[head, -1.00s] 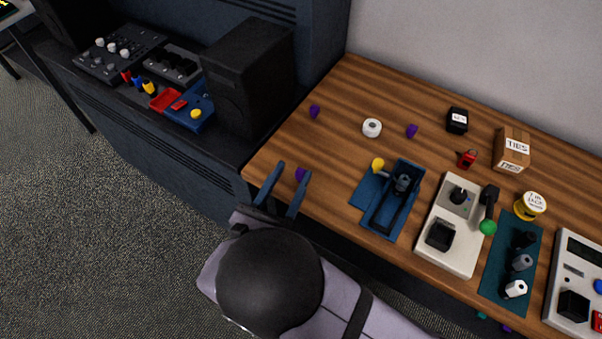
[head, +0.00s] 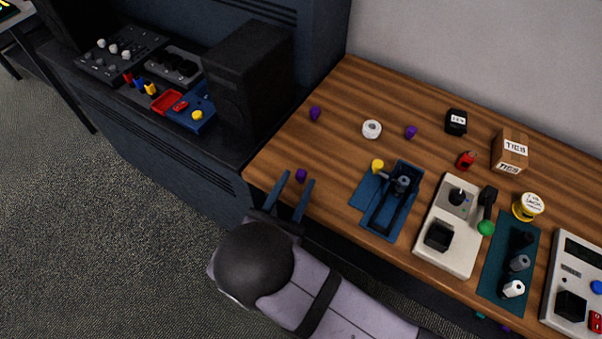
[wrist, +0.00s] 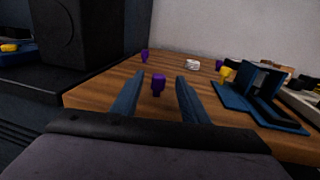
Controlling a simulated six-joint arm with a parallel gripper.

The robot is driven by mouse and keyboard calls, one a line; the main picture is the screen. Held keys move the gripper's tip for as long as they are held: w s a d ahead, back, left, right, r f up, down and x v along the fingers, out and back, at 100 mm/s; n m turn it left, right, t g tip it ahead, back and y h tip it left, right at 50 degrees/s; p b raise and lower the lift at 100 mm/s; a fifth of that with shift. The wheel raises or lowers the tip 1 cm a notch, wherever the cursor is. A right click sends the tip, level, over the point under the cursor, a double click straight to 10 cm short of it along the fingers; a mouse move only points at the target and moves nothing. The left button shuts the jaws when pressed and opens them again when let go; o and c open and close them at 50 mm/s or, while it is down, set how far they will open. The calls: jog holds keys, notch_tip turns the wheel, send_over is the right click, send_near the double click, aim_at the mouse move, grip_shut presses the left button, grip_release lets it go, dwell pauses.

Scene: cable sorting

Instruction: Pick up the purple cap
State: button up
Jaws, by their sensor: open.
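Several purple caps are on the wooden table. The nearest purple cap (head: 301,175) stands near the table's front left edge; it also shows upright in the wrist view (wrist: 158,84). My gripper (head: 295,182) is open, its two blue fingers pointing toward this cap. In the wrist view, my gripper (wrist: 158,90) has the cap in the gap between its fingers, apart from both. Another purple cap (head: 315,113) stands farther back on the left, also in the wrist view (wrist: 145,56). A further purple cap (head: 411,132) is right of the white tape roll.
The white roll (head: 372,129) lies mid-table. A blue fixture (head: 380,222) with a yellow cap (head: 377,166) stands to the right of my gripper. Farther right are a white device (head: 455,250) and a box of ties (head: 511,150). A dark speaker (head: 248,75) stands left of the table.

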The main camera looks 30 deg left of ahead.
aim_at(301, 173)
jog(key=w, duration=0.1)
jog(key=w+p, duration=0.2)
jog(key=shift+w+a+r, duration=0.2)
jog(key=shift+w+a, duration=0.15)
jog(key=shift+w, duration=0.05)
jog(key=shift+w+a+f, duration=0.1)
jog(key=shift+w+a, duration=0.05)
jog(key=shift+w, duration=0.45)
grip_shut()
jog(key=shift+r+b, duration=0.65)
jog(key=shift+r, duration=4.4)
